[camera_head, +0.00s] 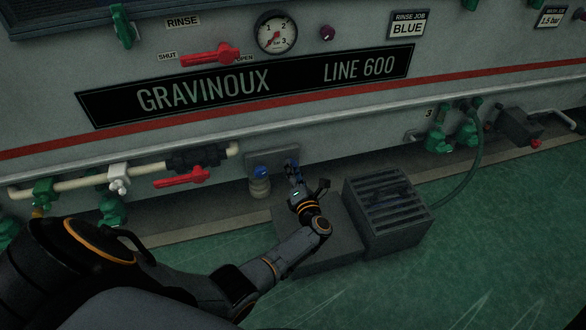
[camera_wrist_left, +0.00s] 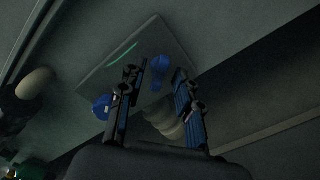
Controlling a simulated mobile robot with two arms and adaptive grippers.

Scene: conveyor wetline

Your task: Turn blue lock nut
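A small plate (camera_head: 283,159) is fixed low on the machine wall. A blue part (camera_head: 262,171), apparently the lock nut, sits on a pale round fitting (camera_head: 260,188) at the plate's left side. My left gripper (camera_head: 293,170) is at the plate's right side, right of that blue part. In the left wrist view the fingers (camera_wrist_left: 158,79) are spread apart. A blue piece (camera_wrist_left: 158,72) and a pale rounded body (camera_wrist_left: 165,122) show in the gap between them, with no visible grip. Another blue part (camera_wrist_left: 102,107) lies outside the left finger. Which blue part is the lock nut is unclear there.
A slatted dark box (camera_head: 387,213) stands on the floor right of my forearm, beside a low grey block (camera_head: 335,245). A pipe with a red lever (camera_head: 181,178) runs at left. Another red lever (camera_head: 210,55) is higher up. Green floor is open at right.

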